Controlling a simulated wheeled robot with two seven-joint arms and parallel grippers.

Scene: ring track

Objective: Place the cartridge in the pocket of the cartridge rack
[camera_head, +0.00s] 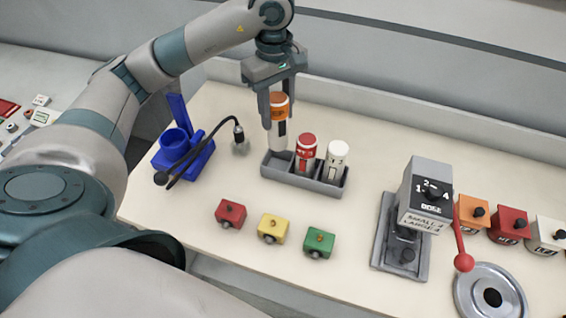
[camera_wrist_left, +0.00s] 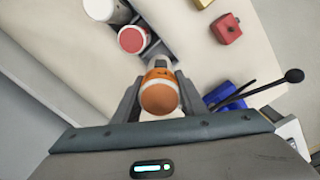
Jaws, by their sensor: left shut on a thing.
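The cartridge (camera_head: 279,135) is white with an orange top and stands roughly upright. My left gripper (camera_head: 279,114) is shut on it, one finger on each side. The cartridge rack (camera_head: 306,182) is a grey tray with pockets in a row. The cartridge's lower end is over the rack's left pocket, near its back rim; I cannot tell whether it has entered. In the left wrist view the orange top (camera_wrist_left: 159,97) sits between the fingers of my gripper (camera_wrist_left: 157,95), and its lower end is hidden. My right gripper is not in view.
A red-capped cartridge (camera_head: 306,153) and a white one (camera_head: 335,160) stand in the rack's other pockets. A blue holder (camera_head: 180,150) with a black gooseneck is at left. Red, yellow and green blocks (camera_head: 273,228) lie in front. A grey dial machine (camera_head: 427,190) is at right.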

